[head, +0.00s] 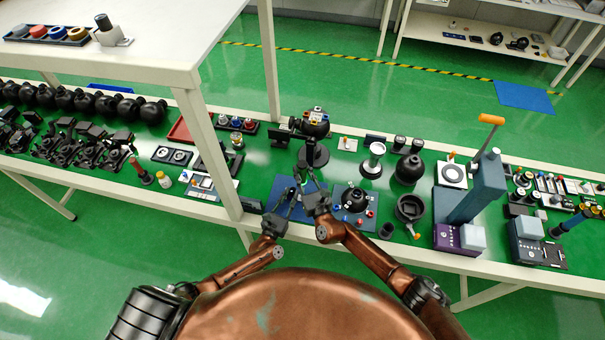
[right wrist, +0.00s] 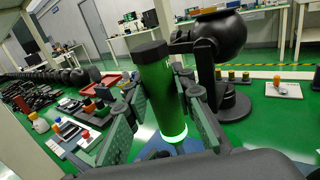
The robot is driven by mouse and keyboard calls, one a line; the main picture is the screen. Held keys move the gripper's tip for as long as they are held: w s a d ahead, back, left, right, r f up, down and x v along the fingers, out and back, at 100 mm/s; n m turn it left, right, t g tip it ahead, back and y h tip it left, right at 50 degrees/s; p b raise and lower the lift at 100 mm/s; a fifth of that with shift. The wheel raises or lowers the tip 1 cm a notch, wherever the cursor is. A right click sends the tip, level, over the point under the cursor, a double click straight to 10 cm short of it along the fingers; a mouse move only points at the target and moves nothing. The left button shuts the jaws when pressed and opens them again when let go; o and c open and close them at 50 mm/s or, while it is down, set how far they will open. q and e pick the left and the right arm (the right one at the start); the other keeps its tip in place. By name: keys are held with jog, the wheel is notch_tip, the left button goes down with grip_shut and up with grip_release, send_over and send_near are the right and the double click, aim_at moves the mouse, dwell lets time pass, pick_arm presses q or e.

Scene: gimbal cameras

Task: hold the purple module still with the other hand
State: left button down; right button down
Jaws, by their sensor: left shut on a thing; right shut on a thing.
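The only clearly purple thing I see is a box with a purple front (head: 447,237), on the bench at the right in the head view. Both grippers are well to its left and apart from it. My right gripper (head: 308,184) is over the blue mat, before the black gimbal (head: 313,155). In the right wrist view its fingers close around an upright dark green cylinder (right wrist: 155,95) with a black cap and bright lower rim. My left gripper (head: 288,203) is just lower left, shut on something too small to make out.
A black ball joint and base (head: 354,200) sit just right of my right gripper. A shelf post (head: 213,160) stands left of my left gripper. A black ring clamp (head: 410,208) and a blue-grey column (head: 483,188) stand to the right. The bench is crowded.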

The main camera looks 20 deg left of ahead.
pick_arm(q)
jog(key=c, duration=1.6)
grip_release()
jog(key=s, duration=0.8)
jog(key=s+a, duration=0.1)
jog(key=s, duration=0.3)
jog(key=shift+a, duration=0.1)
